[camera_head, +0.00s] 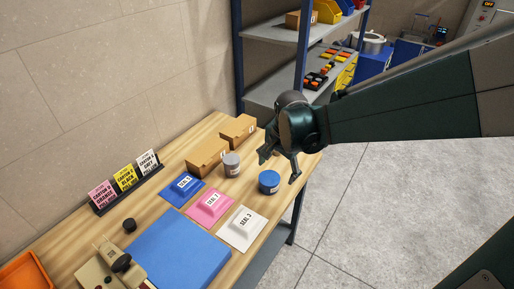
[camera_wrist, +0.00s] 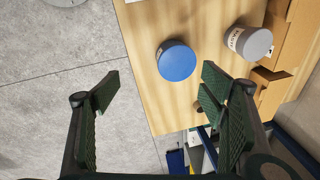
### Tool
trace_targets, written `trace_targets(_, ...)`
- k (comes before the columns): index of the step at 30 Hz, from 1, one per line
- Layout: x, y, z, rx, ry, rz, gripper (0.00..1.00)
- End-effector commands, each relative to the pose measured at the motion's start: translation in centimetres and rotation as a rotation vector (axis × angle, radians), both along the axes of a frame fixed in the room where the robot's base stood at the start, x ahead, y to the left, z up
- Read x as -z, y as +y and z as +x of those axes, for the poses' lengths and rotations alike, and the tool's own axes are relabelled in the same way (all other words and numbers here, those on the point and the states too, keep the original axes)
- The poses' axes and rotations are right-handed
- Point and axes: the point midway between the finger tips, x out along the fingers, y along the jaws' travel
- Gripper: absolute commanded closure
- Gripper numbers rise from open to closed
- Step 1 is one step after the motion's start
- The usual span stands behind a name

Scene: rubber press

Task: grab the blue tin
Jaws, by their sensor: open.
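The blue tin (camera_head: 269,181) stands upright on the wooden table near its right edge in the head view. In the wrist view the blue tin (camera_wrist: 176,61) shows from above, beyond the fingertips. My gripper (camera_head: 281,165) is open and empty, above the table and close to the tin's upper right in the head view. In the wrist view my gripper (camera_wrist: 158,88) has its fingers spread wide, with the tin ahead of the gap and apart from both fingers.
A grey tin (camera_head: 231,164) stands just left of the blue one. Cardboard boxes (camera_head: 208,156) sit behind it. Blue, pink (camera_head: 209,205) and white (camera_head: 242,229) packets lie on the table (camera_head: 181,160). A blue mat (camera_head: 178,252) lies in front. A shelf rack (camera_head: 270,32) stands behind.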

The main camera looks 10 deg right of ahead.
Motion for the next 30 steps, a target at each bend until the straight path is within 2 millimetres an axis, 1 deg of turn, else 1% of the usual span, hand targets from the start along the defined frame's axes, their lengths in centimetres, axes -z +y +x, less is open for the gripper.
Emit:
trace_targets(1, -0.1, 0.1, 0.6, 0.022, 0.010, 0.004, 0.29)
trace_targets(5, 0.6, 0.2, 1.8, 0.089, 0.040, 0.015, 0.29)
trace_targets(18, 3.7, 0.7, 5.2, 0.315, 0.139, 0.038, 0.29)
trace_targets(24, 5.3, 0.9, 6.2, 0.407, 0.179, 0.040, 0.29)
trace_targets(30, 6.4, 1.0, 6.7, 0.461, 0.200, 0.040, 0.29)
